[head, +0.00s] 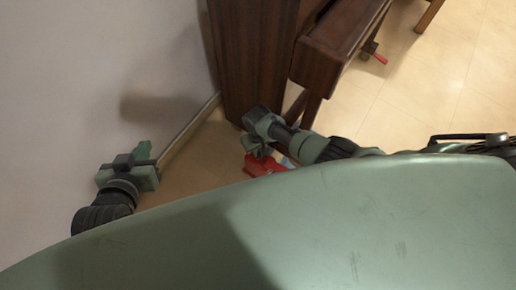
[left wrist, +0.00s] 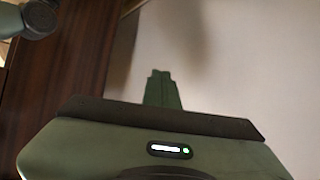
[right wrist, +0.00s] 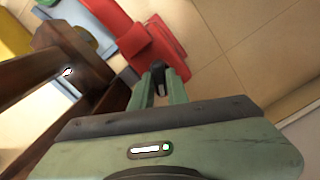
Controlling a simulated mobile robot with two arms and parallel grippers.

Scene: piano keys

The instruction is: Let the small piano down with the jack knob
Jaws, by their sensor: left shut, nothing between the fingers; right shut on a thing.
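The small piano (head: 253,55) is a dark wooden upright at the top middle of the head view. A red jack (head: 262,166) sits on the floor in front of it, partly hidden by my right gripper. In the right wrist view the red jack (right wrist: 148,35) lies just past my fingers. My right gripper (head: 256,148) is shut on a small black knob (right wrist: 158,77) by the red jack. My left gripper (head: 143,152) is shut and empty, apart from the piano near the wall; its fingers also show in the left wrist view (left wrist: 163,80).
A dark wooden bench-like piece (head: 335,42) stands right of the piano, with a small red handle (head: 381,59) by it. A pale wall (head: 90,80) is on the left. Tiled floor (head: 425,75) is open at the right. A yellow thing (right wrist: 12,38) shows in the right wrist view.

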